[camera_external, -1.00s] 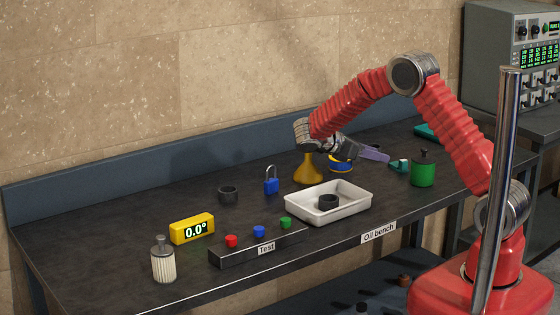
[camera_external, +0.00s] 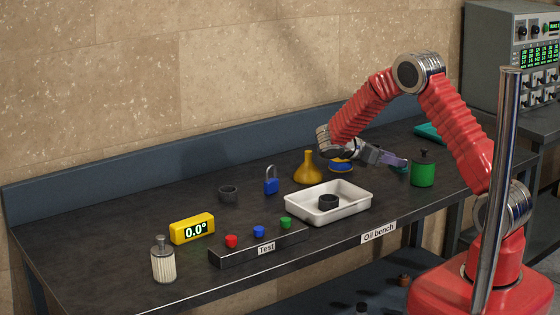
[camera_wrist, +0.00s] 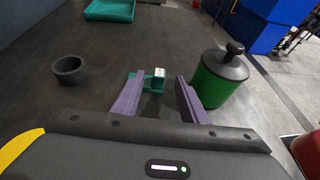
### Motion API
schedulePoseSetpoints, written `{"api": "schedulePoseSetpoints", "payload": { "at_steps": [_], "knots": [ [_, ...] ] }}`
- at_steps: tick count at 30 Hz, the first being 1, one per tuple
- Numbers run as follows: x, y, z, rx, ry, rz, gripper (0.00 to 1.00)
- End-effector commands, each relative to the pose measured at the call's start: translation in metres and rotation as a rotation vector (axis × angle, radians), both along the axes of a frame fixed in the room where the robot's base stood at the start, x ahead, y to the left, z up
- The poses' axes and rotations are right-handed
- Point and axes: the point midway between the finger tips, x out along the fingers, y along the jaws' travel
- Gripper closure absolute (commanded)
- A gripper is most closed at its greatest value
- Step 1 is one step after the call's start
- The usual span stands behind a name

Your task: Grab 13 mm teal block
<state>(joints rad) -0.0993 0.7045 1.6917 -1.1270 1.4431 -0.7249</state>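The small teal block (camera_wrist: 147,80) lies on the dark bench top, with a pale top piece at its right end. In the wrist view it shows between and just beyond the purple fingers of my gripper (camera_wrist: 158,84). My gripper is open, with a clear gap between the fingers and nothing held. In the outside view my gripper (camera_external: 394,160) is low over the right part of the bench, and the block is mostly hidden behind the fingers. I cannot tell exactly how high the fingertips are above the block.
A green canister with a black lid (camera_wrist: 220,77) stands close to the right finger. A black ring (camera_wrist: 70,70) lies to the left. A teal tray (camera_wrist: 110,10) is farther back. A white tray (camera_external: 350,205) and an amber flask (camera_external: 308,172) stand left of my gripper.

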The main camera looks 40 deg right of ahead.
Motion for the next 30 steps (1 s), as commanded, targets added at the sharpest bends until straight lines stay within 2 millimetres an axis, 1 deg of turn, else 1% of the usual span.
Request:
{"api": "schedulePoseSetpoints", "payload": {
  "at_steps": [1,3,14,17,24,27,30],
  "knots": [
    [-0.001,-0.004,-0.002,0.000,0.000,-0.001,0.61],
    [-0.001,-0.007,-0.003,0.000,-0.001,0.000,0.61],
    [-0.001,-0.009,-0.004,0.000,0.000,-0.001,0.61],
    [-0.002,-0.016,-0.006,0.000,0.001,-0.002,0.61],
    [-0.006,-0.046,-0.016,0.001,0.002,-0.002,0.61],
    [-0.007,-0.053,-0.019,0.002,0.002,0.000,0.61],
    [-0.007,-0.056,-0.021,0.002,0.001,0.000,0.61]
  ]
}}
